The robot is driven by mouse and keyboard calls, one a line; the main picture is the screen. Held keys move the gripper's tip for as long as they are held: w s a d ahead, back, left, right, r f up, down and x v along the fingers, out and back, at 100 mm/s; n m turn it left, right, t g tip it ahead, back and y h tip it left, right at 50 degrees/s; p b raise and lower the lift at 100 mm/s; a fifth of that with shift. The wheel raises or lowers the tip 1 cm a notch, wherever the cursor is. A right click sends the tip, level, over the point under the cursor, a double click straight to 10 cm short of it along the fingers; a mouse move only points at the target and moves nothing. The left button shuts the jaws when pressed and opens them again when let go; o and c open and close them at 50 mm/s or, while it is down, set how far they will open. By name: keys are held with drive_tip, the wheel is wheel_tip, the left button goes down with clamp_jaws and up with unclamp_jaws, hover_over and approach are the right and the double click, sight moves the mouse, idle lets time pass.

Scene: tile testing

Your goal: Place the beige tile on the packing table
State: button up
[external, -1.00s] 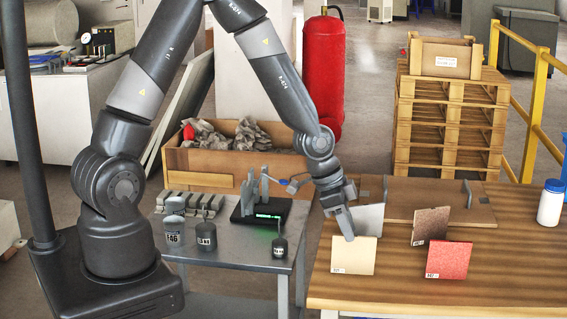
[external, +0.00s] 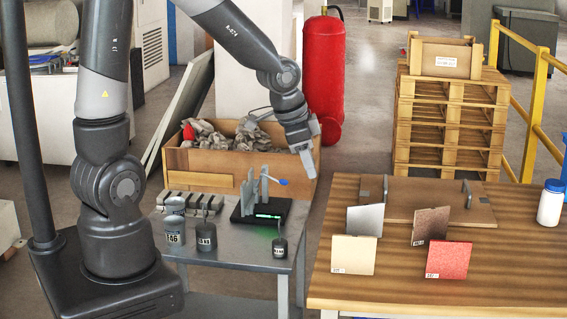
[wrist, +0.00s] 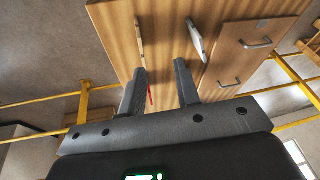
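The beige tile (external: 354,256) stands upright near the front left of the wooden table (external: 470,285), with nothing touching it. In the wrist view, a thin pale edge that looks like the beige tile (wrist: 139,38) rises from the tabletop. My gripper (external: 312,150) is up and to the left of the table, near the far end of the metal table. In the wrist view my gripper (wrist: 160,80) has its two fingers apart with nothing held between them.
A grey tile (external: 365,219), a brown speckled tile (external: 430,226) and a red tile (external: 449,260) stand on the same table. A board with handles (external: 440,195) lies behind them. A white bottle (external: 550,204) stands right. A tester (external: 262,212) sits on the metal table.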

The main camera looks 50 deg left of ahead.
drive_tip(key=s+a+r+n+t, duration=0.1)
drive_tip(key=s+a+r+n, duration=0.2)
drive_tip(key=s+r, duration=0.4)
drive_tip(key=s+a+r+n, duration=0.3)
drive_tip(key=s+a+r, duration=0.1)
drive_tip(key=s+r, duration=0.4)
drive_tip(key=shift+s+a+r+n+t+y, duration=0.2)
drive_tip(key=shift+s+a+n+t+y, duration=0.2)
drive_tip(key=shift+s, duration=0.8)
